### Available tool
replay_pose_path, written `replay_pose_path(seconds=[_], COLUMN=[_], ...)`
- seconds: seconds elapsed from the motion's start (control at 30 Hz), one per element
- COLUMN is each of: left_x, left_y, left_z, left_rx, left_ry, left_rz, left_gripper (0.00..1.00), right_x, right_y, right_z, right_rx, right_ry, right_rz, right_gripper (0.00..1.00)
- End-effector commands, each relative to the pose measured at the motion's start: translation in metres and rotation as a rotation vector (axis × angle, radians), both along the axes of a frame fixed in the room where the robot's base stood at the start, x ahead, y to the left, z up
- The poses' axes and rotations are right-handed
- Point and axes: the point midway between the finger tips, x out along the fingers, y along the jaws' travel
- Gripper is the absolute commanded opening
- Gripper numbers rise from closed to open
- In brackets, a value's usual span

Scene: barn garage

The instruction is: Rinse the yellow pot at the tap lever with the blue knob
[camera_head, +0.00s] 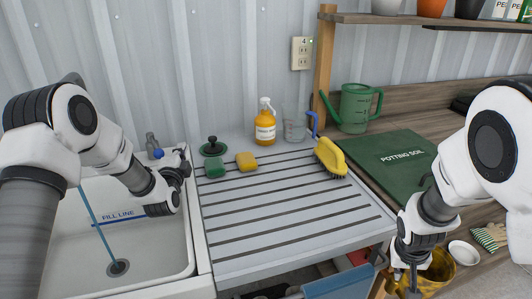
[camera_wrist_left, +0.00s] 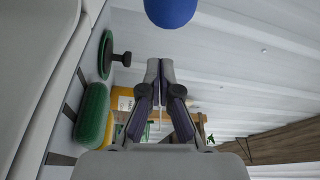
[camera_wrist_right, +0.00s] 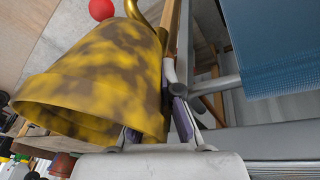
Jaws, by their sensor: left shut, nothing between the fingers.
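The blue knob (camera_head: 158,153) of the tap lever is at the back right of the sink, beside my left gripper (camera_head: 182,160). In the left wrist view the knob (camera_wrist_left: 170,10) is above the closed, empty fingertips, apart from them. A thin blue water stream (camera_head: 97,228) falls into the sink near the drain; its upper end is hidden behind my left arm. The yellow pot (camera_head: 440,268), with brown dirt patches, is at the lower right, off the counter. In the right wrist view my right gripper (camera_wrist_right: 170,75) is shut on the pot's wall (camera_wrist_right: 95,75); one finger is mostly hidden.
The white sink (camera_head: 70,262) adjoins a ribbed drainboard (camera_head: 285,215). Green and yellow sponges, a soap bottle (camera_head: 265,125), a clear jug and a yellow brush (camera_head: 330,157) stand along its back. The drainboard's middle is clear.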

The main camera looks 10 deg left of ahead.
Motion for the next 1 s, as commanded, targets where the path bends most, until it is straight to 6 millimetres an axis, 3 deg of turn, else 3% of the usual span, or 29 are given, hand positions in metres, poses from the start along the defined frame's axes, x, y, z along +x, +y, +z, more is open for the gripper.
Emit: replay_pose_path(seconds=[0.1,0.23,1.0], left_x=[-0.012,-0.02,-0.033], left_y=[0.019,0.03,0.045], left_z=[-0.003,-0.006,-0.009], left_rx=[-0.005,-0.002,-0.001], left_ry=[0.002,0.001,0.0], left_rz=[0.004,0.003,0.001], left_gripper=[0.0,0.0,0.0], right_x=[0.0,0.0,0.0], right_y=[0.0,0.0,0.0], right_z=[0.005,0.006,0.017], right_rx=[0.0,0.0,0.0], right_ry=[0.0,0.0,0.0], right_rz=[0.0,0.0,0.0], right_gripper=[0.0,0.0,0.0])
